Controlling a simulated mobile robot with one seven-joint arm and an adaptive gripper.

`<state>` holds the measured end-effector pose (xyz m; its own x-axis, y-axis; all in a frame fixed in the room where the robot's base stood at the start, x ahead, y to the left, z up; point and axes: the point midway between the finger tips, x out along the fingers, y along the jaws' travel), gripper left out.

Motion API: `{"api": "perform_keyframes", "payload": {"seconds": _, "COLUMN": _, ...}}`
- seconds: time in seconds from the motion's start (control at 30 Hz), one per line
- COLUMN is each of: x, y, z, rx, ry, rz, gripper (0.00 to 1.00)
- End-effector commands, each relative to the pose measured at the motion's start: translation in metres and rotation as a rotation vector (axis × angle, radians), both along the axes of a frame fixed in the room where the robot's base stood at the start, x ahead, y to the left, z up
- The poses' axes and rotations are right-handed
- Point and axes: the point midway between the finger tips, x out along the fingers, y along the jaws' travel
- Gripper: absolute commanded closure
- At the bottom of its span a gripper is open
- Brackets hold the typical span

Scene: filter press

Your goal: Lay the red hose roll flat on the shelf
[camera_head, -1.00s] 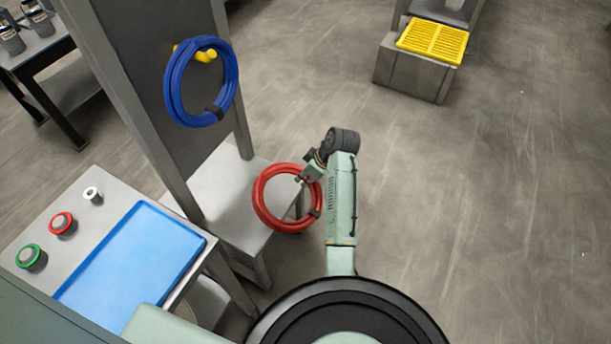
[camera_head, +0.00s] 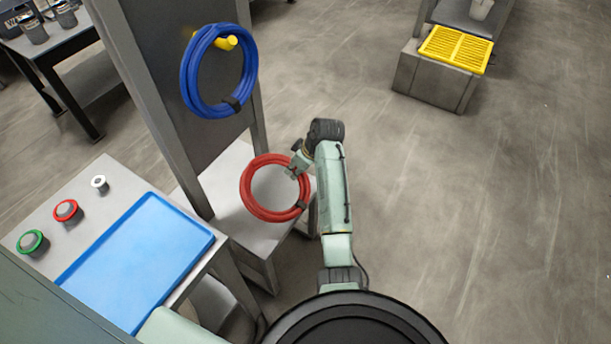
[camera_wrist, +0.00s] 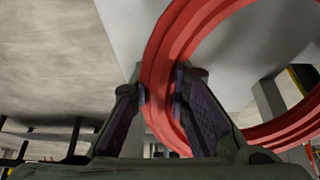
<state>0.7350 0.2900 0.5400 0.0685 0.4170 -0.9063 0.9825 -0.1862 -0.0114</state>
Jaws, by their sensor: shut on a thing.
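The red hose roll (camera_head: 250,203) is a ring with a dark tie at its lower right. My gripper (camera_head: 294,172) is shut on the right side of its ring. In the wrist view the red hose roll (camera_wrist: 187,45) passes between the two fingers of my gripper (camera_wrist: 160,100). The roll appears over the light grey shelf (camera_head: 227,218) at the foot of the dark upright panel. I cannot tell whether the roll touches the shelf or how far it is tilted.
A blue hose roll (camera_head: 190,85) hangs on a yellow peg (camera_head: 228,42) on the panel above the shelf. A grey table with a blue tray (camera_head: 135,262) and buttons (camera_head: 67,210) stands at the left. A yellow grate (camera_head: 455,46) is at the back right. Open floor lies to the right.

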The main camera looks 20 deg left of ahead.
Motion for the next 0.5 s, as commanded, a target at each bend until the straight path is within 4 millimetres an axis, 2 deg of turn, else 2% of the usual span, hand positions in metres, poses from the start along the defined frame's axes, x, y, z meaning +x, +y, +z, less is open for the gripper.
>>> {"api": "perform_keyframes", "payload": {"seconds": 0.27, "x": 0.005, "y": 0.037, "z": -0.012, "rx": 0.002, "ry": -0.003, "rz": 0.002, "gripper": 1.00}}
{"api": "perform_keyframes", "payload": {"seconds": 0.5, "x": 0.005, "y": 0.037, "z": -0.036, "rx": 0.002, "ry": 0.000, "rz": -0.001, "gripper": 1.00}}
